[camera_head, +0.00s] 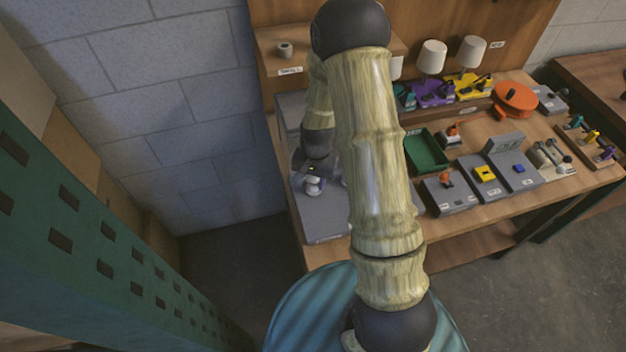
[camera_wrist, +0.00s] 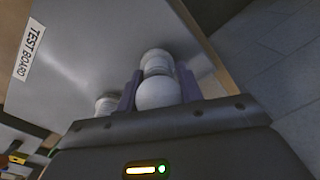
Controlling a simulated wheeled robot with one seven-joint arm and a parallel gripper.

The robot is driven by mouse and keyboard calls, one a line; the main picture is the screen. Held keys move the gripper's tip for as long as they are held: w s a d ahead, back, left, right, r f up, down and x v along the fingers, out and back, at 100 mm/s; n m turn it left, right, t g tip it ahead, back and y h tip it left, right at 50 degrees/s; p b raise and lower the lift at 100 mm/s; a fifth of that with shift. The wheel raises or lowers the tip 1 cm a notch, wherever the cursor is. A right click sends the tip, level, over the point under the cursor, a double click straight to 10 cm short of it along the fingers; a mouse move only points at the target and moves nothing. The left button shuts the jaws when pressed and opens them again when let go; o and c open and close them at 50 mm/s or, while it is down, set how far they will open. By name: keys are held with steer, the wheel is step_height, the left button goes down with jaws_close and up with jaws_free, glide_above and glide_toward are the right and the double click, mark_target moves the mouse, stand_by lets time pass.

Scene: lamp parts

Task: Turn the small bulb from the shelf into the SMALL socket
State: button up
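The small bulb (camera_wrist: 158,94), a round white globe, sits between the two purple-grey fingers of my gripper (camera_wrist: 160,82) in the wrist view. The fingers touch it on both sides. Directly beyond it, in line, is a white cylindrical socket (camera_wrist: 157,60) on the grey test board (camera_wrist: 90,50); I cannot tell how deep the bulb sits in it. A second white socket (camera_wrist: 106,103) stands to the left, partly hidden by the finger and gripper body. In the head view my gripper (camera_head: 312,178) is low over the board (camera_head: 322,222), with white shapes below it.
Two white-shaded lamps (camera_head: 432,57), a green tray (camera_head: 427,152) and grey switch boxes (camera_head: 450,193) stand right of my arm. A block wall (camera_head: 190,110) is close on the left.

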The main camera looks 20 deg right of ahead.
steer(key=shift+s, duration=0.1)
steer(key=shift+c, duration=0.9)
steer(key=m, duration=0.3)
steer(key=o, duration=0.5)
steer(key=shift+m, duration=0.4)
steer(key=o, duration=0.4)
steer(key=shift+a, duration=0.1)
steer(key=shift+r, duration=0.55)
steer(key=r, duration=1)
steer(key=r+b, duration=0.1)
steer(key=r, duration=0.5)
steer(key=shift+s+d+r, duration=0.1)
steer(key=shift+s+d, duration=0.15)
steer(key=shift+d, duration=0.1)
